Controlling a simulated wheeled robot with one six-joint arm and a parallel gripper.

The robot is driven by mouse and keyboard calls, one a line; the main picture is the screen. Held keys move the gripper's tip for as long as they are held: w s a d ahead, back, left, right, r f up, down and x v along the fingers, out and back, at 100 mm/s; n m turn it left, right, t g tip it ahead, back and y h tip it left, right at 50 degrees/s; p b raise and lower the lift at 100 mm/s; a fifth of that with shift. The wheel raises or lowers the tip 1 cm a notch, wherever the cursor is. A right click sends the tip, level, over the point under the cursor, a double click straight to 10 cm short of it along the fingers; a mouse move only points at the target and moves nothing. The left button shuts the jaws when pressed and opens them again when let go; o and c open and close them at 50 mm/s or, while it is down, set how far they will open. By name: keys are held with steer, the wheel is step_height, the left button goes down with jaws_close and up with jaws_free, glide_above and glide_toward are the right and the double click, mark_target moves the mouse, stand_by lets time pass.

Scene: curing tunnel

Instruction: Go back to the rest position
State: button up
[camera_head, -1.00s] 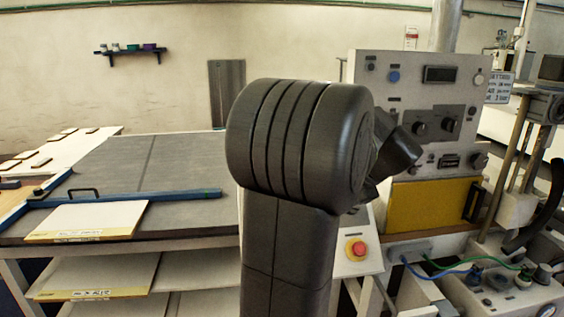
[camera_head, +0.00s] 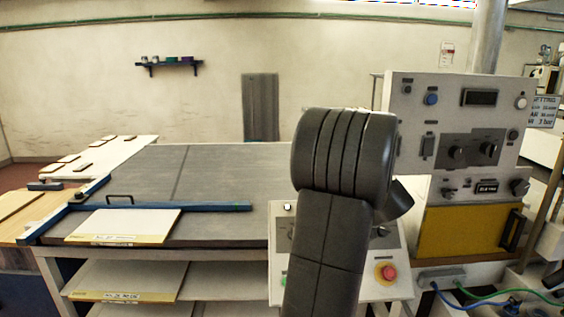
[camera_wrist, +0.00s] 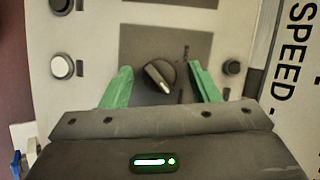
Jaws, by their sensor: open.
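My gripper (camera_wrist: 160,88) shows in the wrist view with its two green fingers apart and nothing between them. Beyond the fingers is a panel with a black rotary knob (camera_wrist: 156,76) with a pale pointer line; it appears between the fingertips, and I cannot tell how far off it is. In the head view my dark arm stands in front of the control cabinet (camera_head: 400,95), and my gripper is hidden behind it.
A grey table (camera_head: 225,165) with a blue bar (camera_head: 165,208) and a white board (camera_head: 125,224) lies left of my arm. A panel with a red button (camera_head: 386,272) is low beside the arm. A yellow panel (camera_head: 462,228) and cables (camera_head: 480,296) are at right. A wall shelf (camera_head: 168,66) hangs behind.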

steer(key=b+v, duration=0.2)
steer(key=v, duration=1.2)
steer(key=p+x, duration=0.2)
steer(key=x, duration=1.2)
steer(key=n+g, duration=0.1)
steer(key=n, duration=0.2)
steer(key=shift+a+n+h, duration=0.15)
steer(key=shift+n+h, duration=0.15)
steer(key=shift+h, duration=0.1)
steer(key=n+h, duration=0.1)
steer(key=n, duration=0.1)
steer(key=n+g, duration=0.1)
steer(key=n, duration=0.1)
steer(key=shift+a+n+h+b, duration=0.1)
steer(key=shift+n+h+b, duration=0.2)
steer(key=shift+h+b, duration=0.1)
steer(key=n+h+b, duration=0.1)
steer(key=n, duration=0.1)
steer(key=n+h+b, duration=0.1)
steer(key=n, duration=0.2)
steer(key=shift+a+f+h, duration=0.1)
steer(key=shift+h, duration=0.2)
steer(key=shift+n+h+b, duration=0.5)
steer(key=shift+n+b, duration=0.35)
steer(key=shift+n, duration=0.45)
